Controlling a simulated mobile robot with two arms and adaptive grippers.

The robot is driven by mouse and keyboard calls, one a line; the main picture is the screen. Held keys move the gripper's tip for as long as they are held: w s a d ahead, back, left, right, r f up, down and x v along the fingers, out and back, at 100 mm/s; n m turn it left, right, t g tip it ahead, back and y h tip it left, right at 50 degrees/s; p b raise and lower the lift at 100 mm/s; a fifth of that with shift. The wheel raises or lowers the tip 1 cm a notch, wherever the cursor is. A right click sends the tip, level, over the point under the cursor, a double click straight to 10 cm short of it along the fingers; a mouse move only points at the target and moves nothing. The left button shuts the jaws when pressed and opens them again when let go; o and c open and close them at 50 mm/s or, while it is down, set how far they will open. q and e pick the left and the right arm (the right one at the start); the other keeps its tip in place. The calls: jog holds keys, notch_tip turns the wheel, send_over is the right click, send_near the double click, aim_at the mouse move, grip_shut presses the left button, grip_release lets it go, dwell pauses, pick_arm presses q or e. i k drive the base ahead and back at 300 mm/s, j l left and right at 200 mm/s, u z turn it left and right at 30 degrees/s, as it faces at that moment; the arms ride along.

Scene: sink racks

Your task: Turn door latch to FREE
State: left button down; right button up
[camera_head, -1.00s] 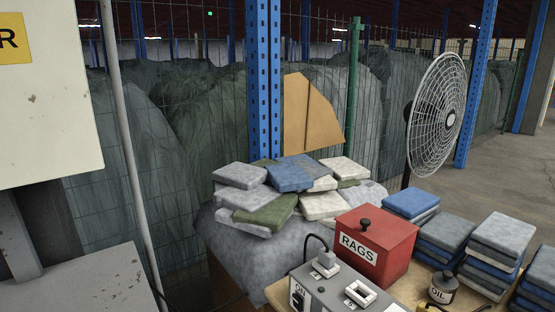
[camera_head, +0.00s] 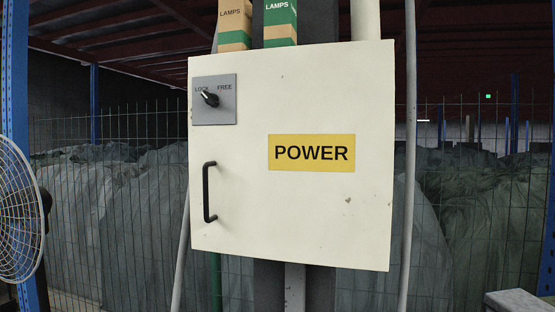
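A cream cabinet door (camera_head: 290,215) with a yellow POWER label (camera_head: 311,153) fills the middle of the head view. The door looks shut. The door latch (camera_head: 210,98) is a black knob on a grey plate (camera_head: 214,116) at the door's upper left. LOCK is printed at the plate's upper left and FREE at its upper right. The knob's pointed end tilts up and left, toward LOCK. A black vertical handle (camera_head: 207,192) is below the plate. Neither of my grippers is in view.
Two LAMPS boxes (camera_head: 281,24) stand on top of the cabinet. A fan (camera_head: 18,212) and a blue rack post (camera_head: 16,75) are at the left. Wire fencing and covered heaps are behind. A grey box edge (camera_head: 517,301) shows at the lower right.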

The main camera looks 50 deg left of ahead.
aim_at(212, 99)
jog(key=u, duration=1.45)
